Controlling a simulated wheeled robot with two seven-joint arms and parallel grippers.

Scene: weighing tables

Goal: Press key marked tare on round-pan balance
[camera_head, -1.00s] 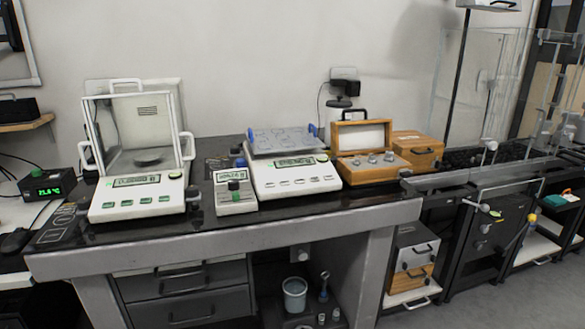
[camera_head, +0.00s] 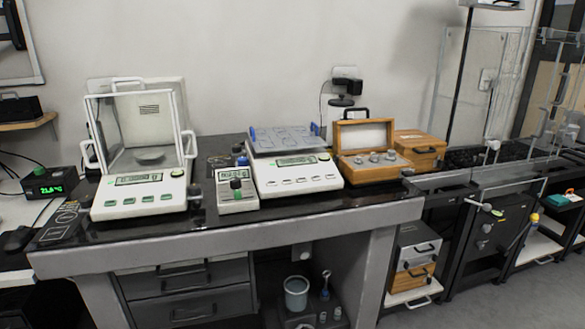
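The round-pan balance (camera_head: 120,211) stands at the left of the dark weighing table. Its round pan (camera_head: 150,156) sits inside a glass draft shield (camera_head: 117,112) with white handles. A display and a row of green-marked keys (camera_head: 148,199) are on its sloped front; the key labels are too small to read. A second balance (camera_head: 300,186) with a flat square platform (camera_head: 283,138) stands further right, also with a display and a row of keys. Neither of my grippers is in view.
A small handheld-size device (camera_head: 237,191) with a green knob stands between the balances. An open wooden weight box (camera_head: 370,165) is to the right. A green-lit display box (camera_head: 47,185) and a mouse (camera_head: 17,239) are at the left. The table's front edge (camera_head: 230,231) is clear.

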